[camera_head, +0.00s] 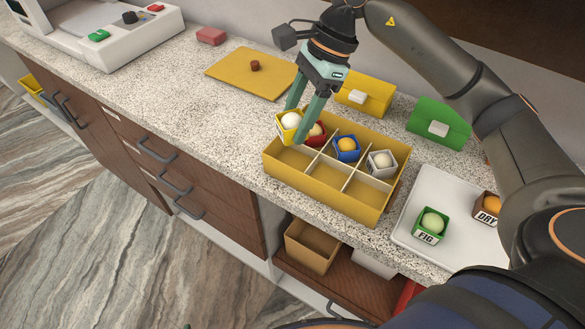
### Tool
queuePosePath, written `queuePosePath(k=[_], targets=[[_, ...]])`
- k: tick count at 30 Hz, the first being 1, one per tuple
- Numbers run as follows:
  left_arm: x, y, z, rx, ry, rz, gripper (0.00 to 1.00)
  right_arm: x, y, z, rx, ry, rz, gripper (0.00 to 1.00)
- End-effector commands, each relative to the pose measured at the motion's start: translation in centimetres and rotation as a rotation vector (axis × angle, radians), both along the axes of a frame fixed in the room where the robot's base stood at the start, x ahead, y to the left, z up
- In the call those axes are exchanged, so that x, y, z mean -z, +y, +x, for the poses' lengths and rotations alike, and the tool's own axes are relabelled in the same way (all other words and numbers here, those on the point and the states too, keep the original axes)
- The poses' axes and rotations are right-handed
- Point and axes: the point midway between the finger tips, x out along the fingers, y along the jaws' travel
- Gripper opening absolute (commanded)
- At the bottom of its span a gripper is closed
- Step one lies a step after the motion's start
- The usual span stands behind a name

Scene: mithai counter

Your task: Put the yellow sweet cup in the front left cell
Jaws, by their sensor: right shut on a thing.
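My right gripper (298,122) is shut on the yellow sweet cup (285,134), a small yellow square cup with a pale round sweet. It holds the cup upright over the left end of the yellow divided box (318,203); the exact height is hard to tell. The front left cell (292,159) is empty, just below and beside the held cup in the picture. A red cup (316,140), partly hidden by a finger, a blue cup (347,150) and a white cup (381,164) sit in the back row. My left gripper is not in view.
A white tray (408,224) at right holds a green FIG cup (431,223) and a dark DRY cup (486,206). Behind the box stand a yellow box (372,100) and a green box (440,118). A yellow board (240,76) lies behind left. The counter's front left is clear.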

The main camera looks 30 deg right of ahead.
Motion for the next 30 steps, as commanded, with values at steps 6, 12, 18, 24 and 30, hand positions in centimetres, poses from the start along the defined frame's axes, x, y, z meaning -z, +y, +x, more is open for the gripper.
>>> queuePosePath(k=[6,12,18,24,30], targets=[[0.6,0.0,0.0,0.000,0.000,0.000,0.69,-0.3,-0.4,0.4,0.167,0.000,-0.001,0.01],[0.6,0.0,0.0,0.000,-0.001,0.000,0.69,2.7,-0.4,0.4,0.187,0.007,-0.002,0.01],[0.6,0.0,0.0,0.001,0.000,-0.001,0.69,5.5,-0.4,0.4,0.186,0.004,-0.001,0.01],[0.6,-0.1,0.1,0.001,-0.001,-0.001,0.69,7.2,-0.5,0.4,0.184,0.005,-0.002,0.01],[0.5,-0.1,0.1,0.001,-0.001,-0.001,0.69,9.5,-0.4,0.5,0.183,0.002,-0.001,0.01]])
